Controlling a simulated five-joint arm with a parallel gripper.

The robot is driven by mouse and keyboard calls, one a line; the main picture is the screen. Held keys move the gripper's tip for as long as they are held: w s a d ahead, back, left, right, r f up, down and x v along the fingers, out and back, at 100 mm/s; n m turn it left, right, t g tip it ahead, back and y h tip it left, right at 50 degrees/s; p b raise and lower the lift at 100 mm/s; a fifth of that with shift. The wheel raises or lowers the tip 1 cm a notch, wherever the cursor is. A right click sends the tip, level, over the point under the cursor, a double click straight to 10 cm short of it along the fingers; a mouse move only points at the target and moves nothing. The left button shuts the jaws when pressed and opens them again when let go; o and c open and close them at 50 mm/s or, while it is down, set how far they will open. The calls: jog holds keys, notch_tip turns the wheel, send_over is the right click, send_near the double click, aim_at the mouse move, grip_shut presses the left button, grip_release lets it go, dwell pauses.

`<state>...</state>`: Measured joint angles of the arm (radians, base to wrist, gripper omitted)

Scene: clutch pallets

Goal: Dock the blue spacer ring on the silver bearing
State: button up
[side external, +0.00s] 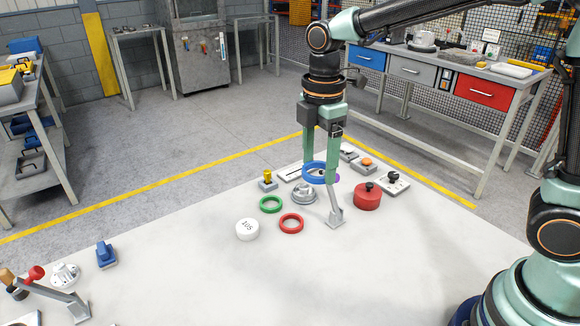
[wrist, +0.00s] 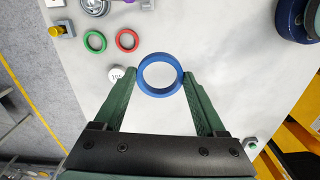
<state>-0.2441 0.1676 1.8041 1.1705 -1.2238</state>
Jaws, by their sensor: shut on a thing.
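My gripper (side external: 320,173) is shut on the blue spacer ring (side external: 313,181), holding it level above the table. In the wrist view, the ring (wrist: 160,93) sits between the two green fingertips (wrist: 159,75). The silver bearing (side external: 304,195) stands on the table; in the side view it appears just below the ring, partly overlapped by it. In the wrist view the bearing (wrist: 95,7) is at the top edge, partly cut off and clearly apart from the ring.
A green ring (side external: 270,212), a red ring (side external: 291,230) and a white puck (side external: 247,229) lie left of the bearing. A silver lever piece (side external: 335,216) and a red knobbed cylinder (side external: 367,198) stand to the right.

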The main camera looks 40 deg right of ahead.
notch_tip(320, 180, up, 5)
send_over(305, 186)
notch_tip(305, 186, down, 22)
jog(key=shift+r, duration=0.2)
dwell(1.1)
jog(key=shift+f, duration=0.55)
dwell(1.3)
jog(key=o, duration=1)
jog(key=shift+o, duration=0.2)
jog(key=shift+r, duration=0.1)
notch_tip(305, 186, up, 11)
dwell(0.5)
